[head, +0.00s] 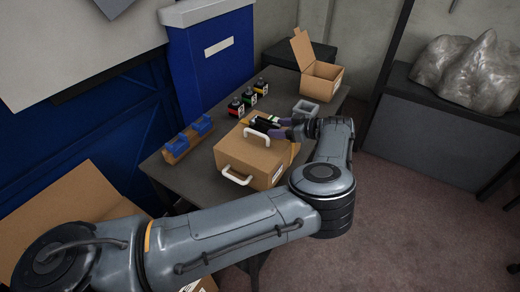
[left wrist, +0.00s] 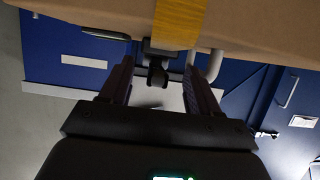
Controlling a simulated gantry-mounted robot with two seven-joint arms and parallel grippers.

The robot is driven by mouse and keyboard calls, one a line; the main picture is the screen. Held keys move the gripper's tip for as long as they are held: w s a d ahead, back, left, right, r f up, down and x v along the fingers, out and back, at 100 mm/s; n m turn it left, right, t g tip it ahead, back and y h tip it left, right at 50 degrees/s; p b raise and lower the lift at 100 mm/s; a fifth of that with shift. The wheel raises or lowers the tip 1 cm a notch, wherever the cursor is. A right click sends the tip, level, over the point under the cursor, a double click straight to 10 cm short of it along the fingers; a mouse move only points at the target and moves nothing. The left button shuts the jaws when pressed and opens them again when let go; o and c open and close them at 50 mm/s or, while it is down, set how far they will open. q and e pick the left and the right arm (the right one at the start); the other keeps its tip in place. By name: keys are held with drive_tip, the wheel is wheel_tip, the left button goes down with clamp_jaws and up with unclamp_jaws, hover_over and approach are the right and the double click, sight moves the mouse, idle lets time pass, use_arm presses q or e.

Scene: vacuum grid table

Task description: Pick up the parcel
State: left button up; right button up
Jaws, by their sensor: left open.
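The parcel (head: 245,160) is a brown cardboard box with white handles, resting on the dark table. One handle (head: 237,178) is on its near side and another (head: 257,137) is on top. My left gripper (head: 270,127) is over the parcel's top, close to the top handle, open and with nothing clamped. In the left wrist view the parcel (left wrist: 270,18) fills the upper edge, with a yellow strip (left wrist: 180,22) across it. My left gripper's fingers (left wrist: 160,85) are apart below it; a white handle shows by the right finger. Contact cannot be told. My right gripper is not in view.
A blue cabinet (head: 212,55) stands behind.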

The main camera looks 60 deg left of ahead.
sight(268, 126)
use_arm(q)
drive_tip(key=shift+b+x, duration=0.45)
drive_tip(key=shift+x, duration=2.2)
drive_tip(key=shift+w+r, duration=0.1)
drive_tip(key=shift+r, duration=0.1)
clamp_jaws()
drive_tip(key=shift+r, duration=0.1)
